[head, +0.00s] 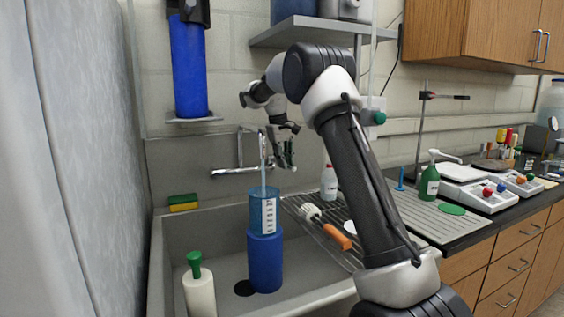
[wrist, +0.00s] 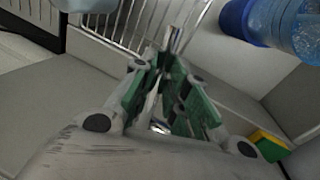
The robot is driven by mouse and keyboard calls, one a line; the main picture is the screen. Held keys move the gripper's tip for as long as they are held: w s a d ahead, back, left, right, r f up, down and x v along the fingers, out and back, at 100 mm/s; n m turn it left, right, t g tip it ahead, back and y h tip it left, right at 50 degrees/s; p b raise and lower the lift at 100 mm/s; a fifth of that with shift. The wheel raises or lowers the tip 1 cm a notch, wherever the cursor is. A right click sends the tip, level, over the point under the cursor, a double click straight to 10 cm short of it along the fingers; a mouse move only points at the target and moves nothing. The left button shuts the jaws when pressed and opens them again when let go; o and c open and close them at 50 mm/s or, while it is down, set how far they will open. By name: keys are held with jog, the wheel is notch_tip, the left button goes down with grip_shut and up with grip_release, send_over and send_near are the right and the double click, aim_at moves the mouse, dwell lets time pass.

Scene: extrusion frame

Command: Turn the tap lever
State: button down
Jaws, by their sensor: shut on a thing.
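The metal tap (head: 240,150) stands at the back wall of the sink, with a handle reaching left. A thin pale stream or rod runs from below its spout into a clear blue measuring vessel (head: 264,212). My gripper (head: 287,158) is just right of the spout, pointing down, and hides the tap's right side in the head view. In the wrist view, its green-padded fingers (wrist: 168,72) are closed around a slim shiny metal piece (wrist: 177,40), which looks like the tap lever. Most of that piece is hidden between the fingers.
The vessel stands on a blue cylinder (head: 265,262) in the sink (head: 220,235). A white bottle with a green top (head: 198,285) is at the front left. A yellow-green sponge (head: 183,202) lies on the left rim. A brush (head: 328,228) lies on the rack at right.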

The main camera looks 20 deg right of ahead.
jog(key=w+d+n+t, duration=0.1)
jog(key=w+d+n, duration=0.1)
jog(key=d+n, duration=0.4)
jog(key=shift+w+n+y, duration=0.3)
jog(key=shift+w+n, duration=0.1)
jog(key=shift+n, duration=0.3)
jog(key=shift+d, duration=0.1)
jog(key=c, duration=1.4)
grip_release()
jog(key=shift+r, duration=0.1)
jog(key=r, duration=0.4)
jog(key=s+a+r, duration=0.1)
jog(key=r, duration=0.6)
jog(key=shift+s+a+r, duration=0.35)
